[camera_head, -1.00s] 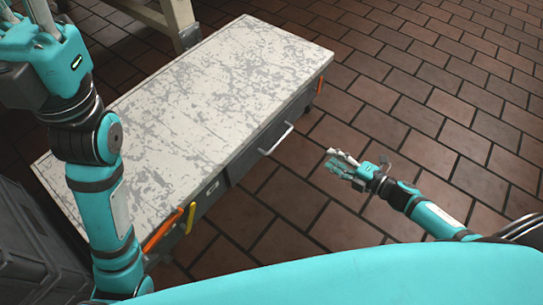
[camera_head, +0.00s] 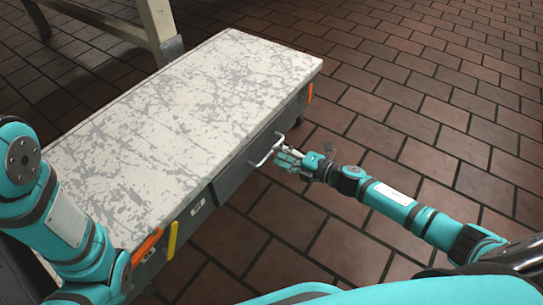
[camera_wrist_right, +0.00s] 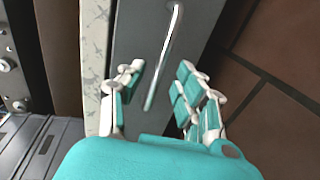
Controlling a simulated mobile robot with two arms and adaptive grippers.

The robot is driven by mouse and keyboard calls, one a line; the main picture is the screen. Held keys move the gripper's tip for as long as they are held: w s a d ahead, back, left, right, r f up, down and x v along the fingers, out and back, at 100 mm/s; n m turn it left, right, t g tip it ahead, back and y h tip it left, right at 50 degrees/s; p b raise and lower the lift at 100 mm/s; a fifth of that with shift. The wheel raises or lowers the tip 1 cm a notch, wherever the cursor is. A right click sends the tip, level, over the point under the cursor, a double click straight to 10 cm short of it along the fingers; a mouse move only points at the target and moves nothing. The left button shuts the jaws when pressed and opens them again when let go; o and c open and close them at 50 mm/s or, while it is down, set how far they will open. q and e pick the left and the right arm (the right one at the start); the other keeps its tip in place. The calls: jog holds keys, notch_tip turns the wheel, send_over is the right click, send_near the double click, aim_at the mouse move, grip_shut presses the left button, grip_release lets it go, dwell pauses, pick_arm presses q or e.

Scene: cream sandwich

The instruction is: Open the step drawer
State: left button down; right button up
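The step (camera_head: 175,115) is a long, low unit with a worn white and grey top. Its dark drawer front (camera_head: 232,178) is on the long side facing right in the head view, and looks closed. A metal bar handle (camera_head: 267,152) sticks out of it; the handle also shows in the right wrist view (camera_wrist_right: 166,50). My right gripper (camera_head: 283,156) is at the handle. In the right wrist view its fingers (camera_wrist_right: 160,92) are spread, with the handle's near end between them; contact cannot be told. My left gripper is out of view; only the left arm shows at the left edge.
Orange (camera_head: 147,246) and yellow (camera_head: 172,240) pieces are on the near part of the step's side. A table leg (camera_head: 158,28) stands behind the step. The brick floor (camera_head: 400,125) to the right is clear apart from my right arm.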

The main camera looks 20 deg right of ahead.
aim_at(272, 151)
jog(key=shift+b+x, duration=0.55)
jog(key=shift+x, duration=1.35)
grip_shut()
